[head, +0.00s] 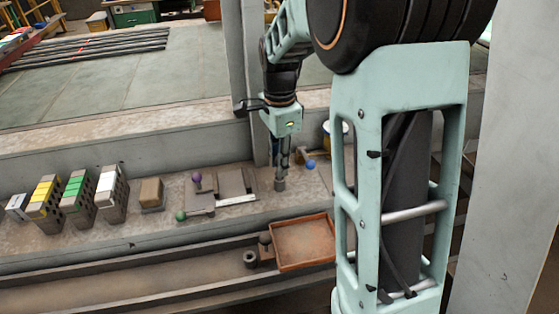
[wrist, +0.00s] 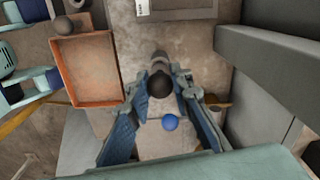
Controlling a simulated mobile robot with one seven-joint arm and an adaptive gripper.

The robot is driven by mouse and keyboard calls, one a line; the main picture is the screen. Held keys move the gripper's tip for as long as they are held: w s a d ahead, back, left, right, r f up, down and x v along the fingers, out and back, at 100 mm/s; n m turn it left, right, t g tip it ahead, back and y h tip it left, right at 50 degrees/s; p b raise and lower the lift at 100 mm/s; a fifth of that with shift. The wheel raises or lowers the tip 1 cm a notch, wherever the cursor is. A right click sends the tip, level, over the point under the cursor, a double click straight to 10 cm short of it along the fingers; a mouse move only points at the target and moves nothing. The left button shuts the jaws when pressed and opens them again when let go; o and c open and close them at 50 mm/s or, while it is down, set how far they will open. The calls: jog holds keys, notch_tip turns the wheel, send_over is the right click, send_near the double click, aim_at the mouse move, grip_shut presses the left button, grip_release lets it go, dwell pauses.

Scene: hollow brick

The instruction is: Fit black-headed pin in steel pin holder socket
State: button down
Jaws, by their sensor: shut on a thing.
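My gripper (head: 283,165) points down over the ledge, right of the grey plates. In the wrist view its fingertips (wrist: 161,82) are shut on the black-headed pin (wrist: 160,84), around its round black head. A short grey cylindrical piece (wrist: 159,60) shows just beyond the head. It also shows below the fingers in the head view (head: 280,184). I cannot tell whether it is the pin's shaft or the steel holder's socket, nor whether the pin is seated. The fingers hide the black head in the head view.
A blue ball (head: 310,164) is close right of my fingers. Grey plates (head: 233,184) with purple (head: 197,177) and green (head: 181,216) balls lie left. An orange tray (head: 303,243), a dark ball (head: 265,238) and a grey ring (head: 250,259) are nearer. Several hollow bricks (head: 112,190) stand far left.

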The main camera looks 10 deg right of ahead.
jog(key=shift+f+b, duration=0.35)
jog(key=shift+f, duration=0.3)
jog(key=c, duration=1.7)
grip_release()
jog(key=shift+o, duration=0.2)
notch_tip(320, 180, up, 12)
jog(key=shift+r, duration=0.1)
